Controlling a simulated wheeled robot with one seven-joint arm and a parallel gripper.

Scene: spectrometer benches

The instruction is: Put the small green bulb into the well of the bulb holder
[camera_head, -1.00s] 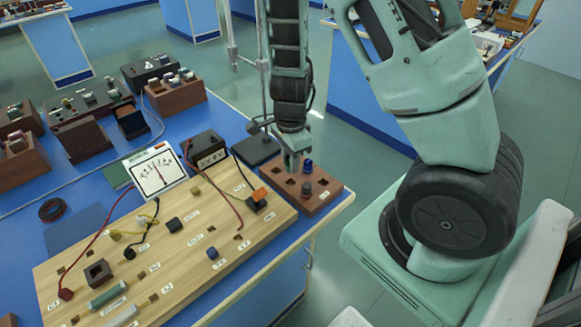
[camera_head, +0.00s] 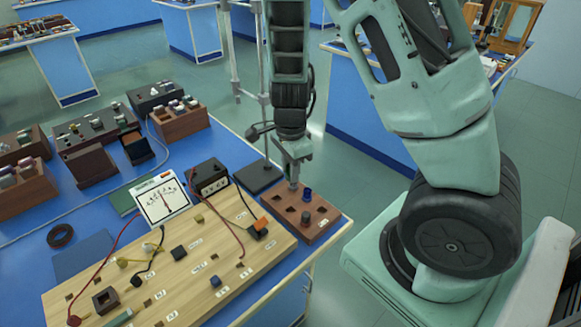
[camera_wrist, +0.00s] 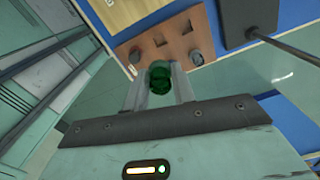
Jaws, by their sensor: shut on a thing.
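My gripper (camera_head: 294,183) is shut on the small green bulb (camera_wrist: 160,76). The bulb shows between the fingertips in the wrist view. In the head view the gripper hangs just above the reddish-brown bulb tray (camera_head: 327,223), pointing down, and the green bulb is hard to make out there. A dark brown block with a square opening (camera_head: 105,299) stands at the near left of the wooden board; it looks like the bulb holder. Its well looks empty. My gripper is far to its right and behind it.
The tray holds a blue bulb (camera_head: 306,195) and a dark bulb (camera_head: 306,217) beside empty square wells. A meter (camera_head: 163,203), a black box (camera_head: 209,178) and cables stand along the wooden board (camera_head: 205,262). A stand (camera_head: 264,100) rises behind the tray.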

